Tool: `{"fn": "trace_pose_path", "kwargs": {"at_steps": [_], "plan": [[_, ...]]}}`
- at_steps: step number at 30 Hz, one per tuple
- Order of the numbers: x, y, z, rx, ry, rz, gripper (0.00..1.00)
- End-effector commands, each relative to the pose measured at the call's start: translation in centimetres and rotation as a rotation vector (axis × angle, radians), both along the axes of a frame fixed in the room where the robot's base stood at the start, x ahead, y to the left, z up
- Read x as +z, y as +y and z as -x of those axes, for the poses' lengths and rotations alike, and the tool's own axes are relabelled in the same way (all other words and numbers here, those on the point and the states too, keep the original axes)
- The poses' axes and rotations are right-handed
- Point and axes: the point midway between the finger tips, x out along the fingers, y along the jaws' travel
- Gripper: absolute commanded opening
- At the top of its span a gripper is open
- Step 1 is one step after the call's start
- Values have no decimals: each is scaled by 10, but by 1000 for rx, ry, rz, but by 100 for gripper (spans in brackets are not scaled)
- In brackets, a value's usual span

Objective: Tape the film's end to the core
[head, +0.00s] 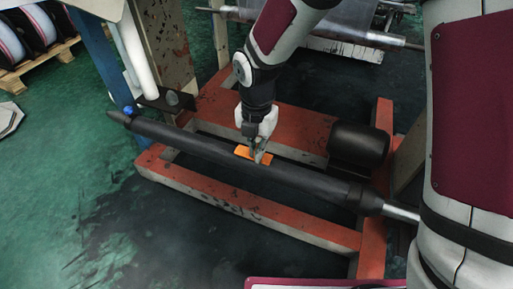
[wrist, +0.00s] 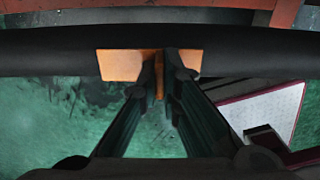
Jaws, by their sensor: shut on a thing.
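The core (head: 310,180) is a long black bar running slantwise across the red frame; in the wrist view the core (wrist: 48,52) spans the picture from side to side. An orange piece of tape (head: 243,150) is at the middle of the core. In the wrist view the orange tape (wrist: 120,65) shows on both sides of my fingers, with a strip between them. My gripper (head: 258,154) points down at the core and is shut on the tape; its fingertips (wrist: 159,72) also show in the wrist view. I cannot make out the film's end on the core.
The red frame (head: 250,220) surrounds the core, with a black cylinder (head: 358,144) at its right. Clear sheet film (head: 335,18) hangs at a roller behind. A blue post (head: 98,55) stands left. Rolls on a pallet (head: 40,62) are far left. Green floor is open at left.

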Motion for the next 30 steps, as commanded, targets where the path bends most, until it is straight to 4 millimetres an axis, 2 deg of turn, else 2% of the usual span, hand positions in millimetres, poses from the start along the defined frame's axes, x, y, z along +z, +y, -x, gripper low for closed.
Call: {"fn": "trace_pose_path", "kwargs": {"at_steps": [30], "plan": [[-10, 0, 0, 0, 0, 0, 0]]}}
